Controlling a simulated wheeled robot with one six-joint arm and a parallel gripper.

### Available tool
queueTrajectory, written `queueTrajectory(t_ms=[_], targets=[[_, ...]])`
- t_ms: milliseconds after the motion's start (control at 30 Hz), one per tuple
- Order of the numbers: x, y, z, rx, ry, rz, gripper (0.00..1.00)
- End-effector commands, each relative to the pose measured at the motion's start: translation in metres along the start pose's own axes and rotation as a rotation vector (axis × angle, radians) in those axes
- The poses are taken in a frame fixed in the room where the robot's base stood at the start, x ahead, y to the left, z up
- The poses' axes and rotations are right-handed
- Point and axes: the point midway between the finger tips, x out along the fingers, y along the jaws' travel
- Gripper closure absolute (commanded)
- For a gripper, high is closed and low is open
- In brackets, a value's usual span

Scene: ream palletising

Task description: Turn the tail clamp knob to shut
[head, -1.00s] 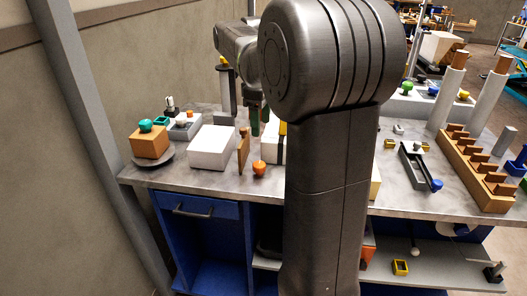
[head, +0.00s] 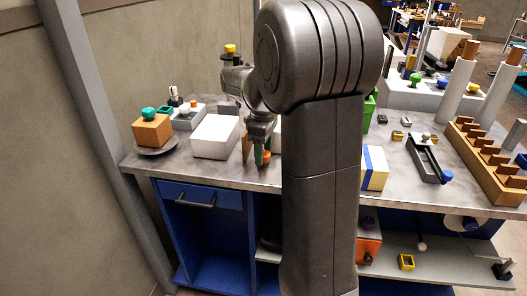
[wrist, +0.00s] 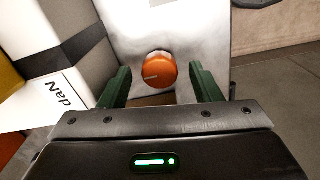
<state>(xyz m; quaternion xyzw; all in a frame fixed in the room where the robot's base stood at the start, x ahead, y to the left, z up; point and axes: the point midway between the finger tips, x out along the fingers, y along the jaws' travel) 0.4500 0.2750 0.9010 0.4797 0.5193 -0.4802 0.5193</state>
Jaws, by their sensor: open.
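An orange round knob (wrist: 158,71) with a pale pointer line towards its left side shows in the wrist view, set on a light metal surface; I take it for the tail clamp knob. My gripper (wrist: 160,80) is open, with one green finger on each side of the knob and visible gaps between. In the head view my gripper (head: 262,150) is low at the front of the bench, and the orange knob (head: 265,158) is partly hidden behind it.
A white block (head: 215,136) stands left of my gripper. A lettered white panel (wrist: 45,95) is left in the wrist view. Further left is a wooden block (head: 152,131) with a teal knob. A blue-banded block (head: 375,168) stands right of my arm.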

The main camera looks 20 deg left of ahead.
Motion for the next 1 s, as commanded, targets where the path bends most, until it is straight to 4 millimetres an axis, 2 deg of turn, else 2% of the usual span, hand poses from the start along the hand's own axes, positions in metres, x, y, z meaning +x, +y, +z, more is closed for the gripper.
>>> queueTrajectory(t_ms=[267, 367, 500, 533, 767, 1000], targets=[[0.0018, -0.0001, 0.0001, 0.000, 0.000, 0.000, 0.42], [0.0017, 0.0000, 0.0000, 0.000, 0.000, 0.000, 0.58], [0.0016, 0.0000, 0.0000, 0.000, 0.000, 0.000, 0.85], [0.0016, 0.0000, 0.0000, 0.000, 0.000, 0.000, 0.87], [0.0006, -0.0001, 0.0000, 0.017, 0.000, 0.000, 0.87], [-0.0018, 0.0001, -0.0002, 0.118, 0.000, 0.000, 0.87]])
